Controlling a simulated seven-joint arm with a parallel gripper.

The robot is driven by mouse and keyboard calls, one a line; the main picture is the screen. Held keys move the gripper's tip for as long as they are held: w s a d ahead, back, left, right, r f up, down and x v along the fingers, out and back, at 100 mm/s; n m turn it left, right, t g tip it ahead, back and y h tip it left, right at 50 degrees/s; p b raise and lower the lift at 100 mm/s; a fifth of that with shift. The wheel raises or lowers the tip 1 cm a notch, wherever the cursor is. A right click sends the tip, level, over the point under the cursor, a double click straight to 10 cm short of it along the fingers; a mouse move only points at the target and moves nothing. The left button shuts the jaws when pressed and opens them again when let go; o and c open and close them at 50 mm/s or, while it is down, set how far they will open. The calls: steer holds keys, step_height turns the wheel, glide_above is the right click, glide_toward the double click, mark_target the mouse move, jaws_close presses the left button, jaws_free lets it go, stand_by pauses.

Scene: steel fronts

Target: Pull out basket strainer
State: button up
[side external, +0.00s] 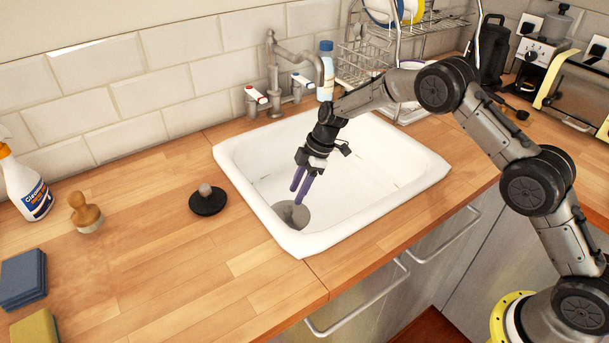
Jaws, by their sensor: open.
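The basket strainer (292,214) is a round grey disc at the bottom of the white sink (402,200), toward its near left corner. A small raised part shows near its middle. My gripper (298,198) reaches down into the sink with its two purple fingers pointing at the strainer. The fingers are apart and open, with their tips over or just at the strainer. I cannot tell whether they touch it.
A black sink stopper (208,201) lies on the wooden counter (150,270) left of the sink. A tap (273,65) and a blue-capped bottle (326,70) stand behind it. A dish rack (415,50) is at the back right. The sink walls surround my gripper.

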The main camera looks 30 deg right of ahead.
mark_target(289, 207)
steer(key=x, duration=0.7)
steer(key=shift+w+f, duration=0.1)
steer(key=shift+f, duration=0.1)
jaws_close()
steer(key=shift+c, duration=2.4)
jaws_free()
jaws_close()
steer(key=shift+r, duration=0.75)
steer(key=shift+r, duration=2.35)
